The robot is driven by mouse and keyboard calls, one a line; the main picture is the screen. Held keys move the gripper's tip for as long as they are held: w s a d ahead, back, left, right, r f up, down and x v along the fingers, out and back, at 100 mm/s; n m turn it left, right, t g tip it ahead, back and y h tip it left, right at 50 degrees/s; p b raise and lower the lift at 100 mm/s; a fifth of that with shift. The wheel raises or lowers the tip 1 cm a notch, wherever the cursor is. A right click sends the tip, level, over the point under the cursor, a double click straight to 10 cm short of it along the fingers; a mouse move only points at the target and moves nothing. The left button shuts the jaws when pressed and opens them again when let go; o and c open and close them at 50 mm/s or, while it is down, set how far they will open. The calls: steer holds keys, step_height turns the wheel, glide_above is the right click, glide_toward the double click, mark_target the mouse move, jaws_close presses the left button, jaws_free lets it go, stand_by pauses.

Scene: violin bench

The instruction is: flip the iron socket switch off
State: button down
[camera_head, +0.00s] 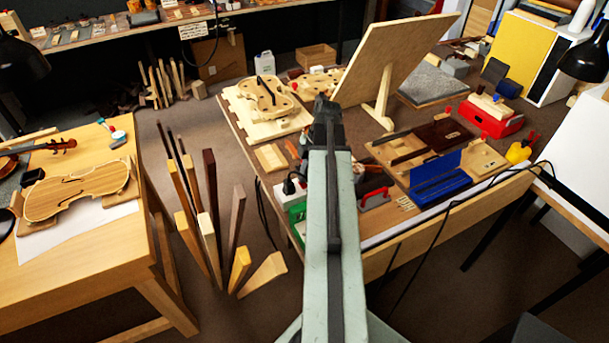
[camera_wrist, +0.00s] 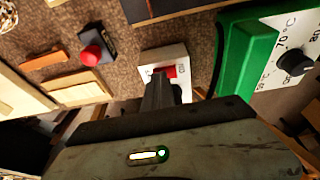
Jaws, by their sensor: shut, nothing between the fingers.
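The socket switch is a red rocker (camera_wrist: 168,72) on a small white box (camera_wrist: 176,55) in the wrist view. Marks beside the rocker are too small to read surely. My gripper (camera_wrist: 160,82) is shut and empty. Its dark fingertips are right at the near edge of the red rocker and cover part of the white box. Whether they touch the rocker, and which way it is tipped, I cannot tell. In the head view my arm reaches over the middle bench, and I cannot make out the rocker there.
A green box with a temperature dial (camera_wrist: 229,55) stands close right of the socket. A dark block with a red button (camera_wrist: 92,55) lies to the left. In the head view a blue case (camera_head: 435,178) and a tilted board (camera_head: 390,62) crowd the bench (camera_head: 376,239).

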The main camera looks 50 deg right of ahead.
mark_target(306, 185)
steer(key=shift+f, duration=0.1)
steer(key=shift+s+a, duration=0.35)
steer(key=shift+s, duration=0.4)
step_height(306, 185, up, 5)
steer(key=p, duration=0.4)
steer(key=shift+a+f+p, duration=0.15)
steer(key=shift+p, duration=0.25)
steer(key=p+v, duration=0.9)
steer(key=shift+s+d+r, duration=0.15)
steer(key=shift+d+r, duration=0.1)
